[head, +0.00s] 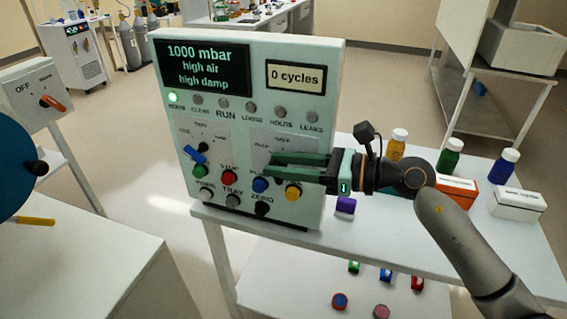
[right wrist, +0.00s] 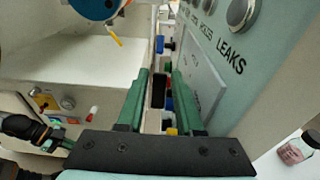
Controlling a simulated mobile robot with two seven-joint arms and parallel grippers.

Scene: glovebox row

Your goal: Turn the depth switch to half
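The control box (head: 330,100) stands upright on a white table, its display reading 1000 mbar, high air, high damp. My right gripper (head: 270,166) lies across the right-hand dial plate (head: 268,141), which carries a partly readable HALF label; its green fingers hide the switch there. In the right wrist view the fingers (right wrist: 160,76) are apart, with a dark block (right wrist: 158,92) between them, perhaps the depth switch knob. I see no clear contact. The switch's setting is hidden. The left-hand dial has a blue knob (head: 194,154).
Below the fingers are red (head: 229,177), blue (head: 261,185) and yellow (head: 292,192) buttons, close to the gripper. Bottles and small boxes, including a white box (head: 517,205), stand on the table at right. A blue disc (head: 12,172) is at far left.

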